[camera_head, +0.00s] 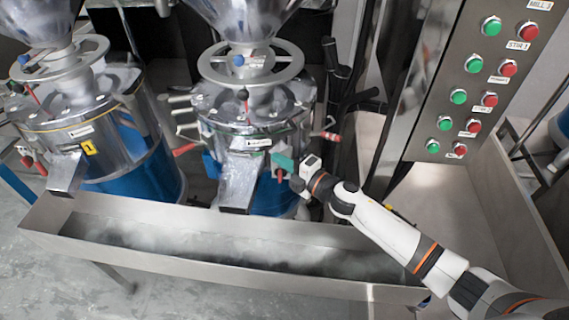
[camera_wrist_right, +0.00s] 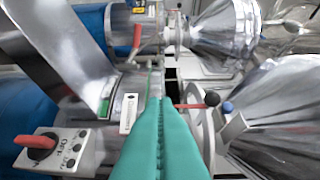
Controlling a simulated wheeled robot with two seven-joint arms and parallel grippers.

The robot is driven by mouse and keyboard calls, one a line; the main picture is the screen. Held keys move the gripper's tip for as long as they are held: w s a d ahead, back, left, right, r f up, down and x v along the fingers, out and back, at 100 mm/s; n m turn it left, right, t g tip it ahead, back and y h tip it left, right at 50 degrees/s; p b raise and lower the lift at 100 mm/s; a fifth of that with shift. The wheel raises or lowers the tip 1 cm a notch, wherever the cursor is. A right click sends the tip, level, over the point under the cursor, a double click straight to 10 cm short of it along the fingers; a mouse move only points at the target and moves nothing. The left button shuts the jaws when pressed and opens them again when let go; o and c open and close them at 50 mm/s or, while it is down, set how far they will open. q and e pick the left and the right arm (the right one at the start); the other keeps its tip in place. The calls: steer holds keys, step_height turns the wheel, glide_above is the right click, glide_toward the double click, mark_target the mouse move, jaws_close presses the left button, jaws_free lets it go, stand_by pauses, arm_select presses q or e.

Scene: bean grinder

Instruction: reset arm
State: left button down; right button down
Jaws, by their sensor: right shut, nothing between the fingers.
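My right gripper (camera_head: 282,162) has teal fingers and is at the right front of the middle grinder (camera_head: 250,110), beside its metal outlet chute (camera_head: 240,180). In the right wrist view the teal fingers (camera_wrist_right: 160,104) are pressed together with nothing held. They point toward the grinder's metal body and a red-tipped lever (camera_wrist_right: 192,106). I cannot tell whether they touch anything. A white switch box with a red knob (camera_wrist_right: 42,146) shows at the lower left of the wrist view. My left gripper is not in view.
A second grinder (camera_head: 90,115) stands at the left. A long metal trough (camera_head: 200,228) runs below the chutes. A control panel (camera_head: 465,90) with green and red buttons stands at the right. Black handles (camera_head: 350,98) stick out behind my right gripper.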

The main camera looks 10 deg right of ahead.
steer(key=s+d+f+m+g+h, duration=0.35)
steer(key=s+m, duration=0.45)
steer(key=s, duration=0.3)
steer(key=s+d+f+m+g+h, duration=0.2)
steer(key=s+d+m+g+h, duration=0.15)
steer(key=s+m, duration=0.6)
steer(key=s+d+f+m+g+h, duration=0.2)
steer(key=s+d+m+g+h, duration=0.3)
steer(key=s, duration=0.8)
step_height(320, 180, down, 29)
steer(key=s+a+y+b, duration=0.1)
steer(key=s+a+b, duration=0.1)
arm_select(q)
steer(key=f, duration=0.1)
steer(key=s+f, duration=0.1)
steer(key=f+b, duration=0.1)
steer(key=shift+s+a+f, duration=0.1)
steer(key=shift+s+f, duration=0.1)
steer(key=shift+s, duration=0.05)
arm_select(e)
steer(key=s+d+f+g, duration=0.1)
steer(key=s+d+f, duration=0.2)
steer(key=s+f, duration=1.3)
steer(key=shift+s+f, duration=0.15)
steer(key=shift+f, duration=0.25)
steer(key=shift+m, duration=0.25)
